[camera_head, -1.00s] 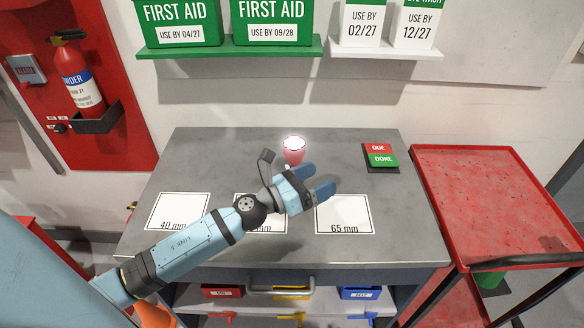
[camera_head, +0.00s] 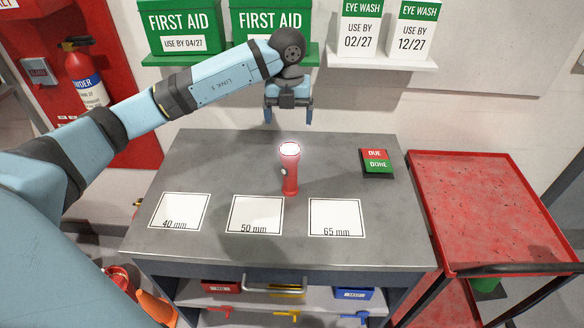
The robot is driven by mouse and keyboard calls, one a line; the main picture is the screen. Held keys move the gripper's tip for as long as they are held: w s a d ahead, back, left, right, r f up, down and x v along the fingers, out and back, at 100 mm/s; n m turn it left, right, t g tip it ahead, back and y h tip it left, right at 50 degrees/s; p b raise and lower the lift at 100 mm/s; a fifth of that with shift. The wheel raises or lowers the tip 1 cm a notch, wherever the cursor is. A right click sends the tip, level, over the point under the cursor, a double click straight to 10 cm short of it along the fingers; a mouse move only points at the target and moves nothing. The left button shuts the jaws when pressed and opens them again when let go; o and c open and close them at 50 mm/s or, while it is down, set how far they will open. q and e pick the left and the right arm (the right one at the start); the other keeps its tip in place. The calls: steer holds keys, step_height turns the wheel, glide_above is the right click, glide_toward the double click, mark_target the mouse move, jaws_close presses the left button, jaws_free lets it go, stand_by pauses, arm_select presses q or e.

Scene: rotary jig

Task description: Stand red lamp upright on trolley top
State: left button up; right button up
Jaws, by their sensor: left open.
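The red lamp (camera_head: 290,172) stands upright on the grey bench top (camera_head: 335,170), with its lit white end up. It is just behind the gap between the 50 mm and 65 mm cards. My left gripper (camera_head: 288,119) is open and empty, pointing down, above and behind the lamp and apart from it. The red trolley top (camera_head: 480,200) is at the right, beside the bench, and its surface is bare. My right gripper is not in view.
White cards marked 40 mm (camera_head: 178,211), 50 mm (camera_head: 256,214) and 65 mm (camera_head: 336,217) lie along the bench front. A DUE/DONE block (camera_head: 377,162) sits at the back right. Shelves with first aid boxes (camera_head: 180,25) and eye wash boxes (camera_head: 411,30) hang behind.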

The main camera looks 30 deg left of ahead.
mark_target(290, 151)
arm_select(q)
step_height(290, 151, down, 8)
steer(key=shift+f+p, duration=0.1)
steer(key=shift+p, duration=0.25)
steer(key=f, duration=0.2)
steer(key=f+p, duration=0.1)
steer(key=f, duration=0.2)
steer(key=shift+s+d, duration=0.1)
steer(key=shift+d, duration=0.1)
steer(key=shift+f, duration=0.25)
steer(key=c, duration=1)
steer(key=shift+c, duration=0.7)
steer(key=shift+r, duration=0.15)
